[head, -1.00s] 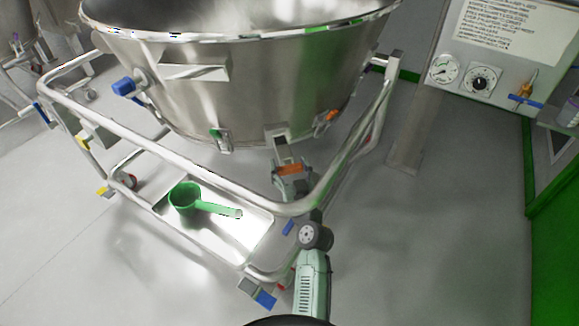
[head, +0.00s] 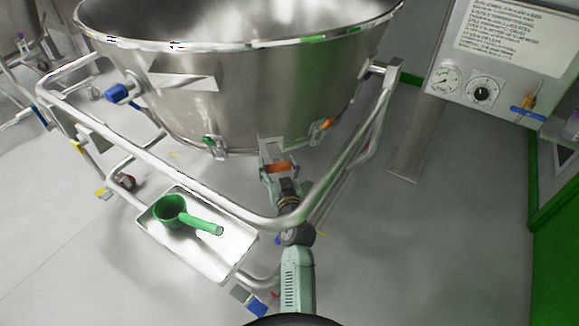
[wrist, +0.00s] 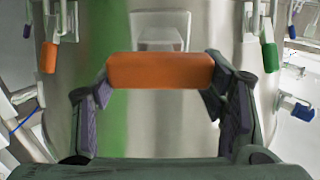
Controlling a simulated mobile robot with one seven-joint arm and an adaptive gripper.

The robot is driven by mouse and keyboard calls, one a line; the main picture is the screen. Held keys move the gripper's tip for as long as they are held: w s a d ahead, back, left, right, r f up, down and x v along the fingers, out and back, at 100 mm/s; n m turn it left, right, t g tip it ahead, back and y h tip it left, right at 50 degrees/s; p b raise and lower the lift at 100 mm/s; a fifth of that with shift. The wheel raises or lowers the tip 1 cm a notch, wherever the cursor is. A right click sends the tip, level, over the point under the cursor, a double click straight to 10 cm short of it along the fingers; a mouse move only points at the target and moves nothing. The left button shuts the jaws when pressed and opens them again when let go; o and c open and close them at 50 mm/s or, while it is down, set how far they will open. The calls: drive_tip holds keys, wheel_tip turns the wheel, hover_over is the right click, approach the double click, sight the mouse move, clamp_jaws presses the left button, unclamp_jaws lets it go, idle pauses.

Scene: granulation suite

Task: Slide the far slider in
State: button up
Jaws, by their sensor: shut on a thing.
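A steel bowl (head: 220,95) on a tubular frame has several small fittings on its lower wall. My gripper (head: 279,180) reaches through the frame to the fitting at the front. It is shut on that fitting's orange handle (head: 280,168). In the wrist view, the orange handle (wrist: 160,70) lies crosswise between my fingers (wrist: 159,88), with a steel bracket (wrist: 160,30) behind it. An orange-ended fitting (head: 325,124) is to the right and a green-ended one (head: 212,145) to the left. I cannot tell which part is the far slider.
The frame's tube (head: 345,165) runs close around my arm. A tray (head: 228,257) with a green scoop (head: 180,215) sits low at left. A blue-handled fitting (head: 117,93) is on the bowl's left. A gauge panel (head: 490,75) stands at right. Floor between is clear.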

sight(276, 158)
drive_tip(key=b+x, duration=0.2)
drive_tip(key=x, duration=0.2)
drive_tip(key=shift+w+f, duration=0.15)
drive_tip(key=shift+w, duration=0.15)
drive_tip(key=shift+w+a, duration=0.1)
drive_tip(key=shift+w, duration=0.15)
drive_tip(key=shift+r, duration=0.2)
drive_tip(key=shift+a, duration=0.1)
drive_tip(key=o, duration=1.7)
drive_tip(key=shift+s+f, duration=0.1)
drive_tip(key=shift+s, duration=0.3)
drive_tip(key=v, duration=1.1)
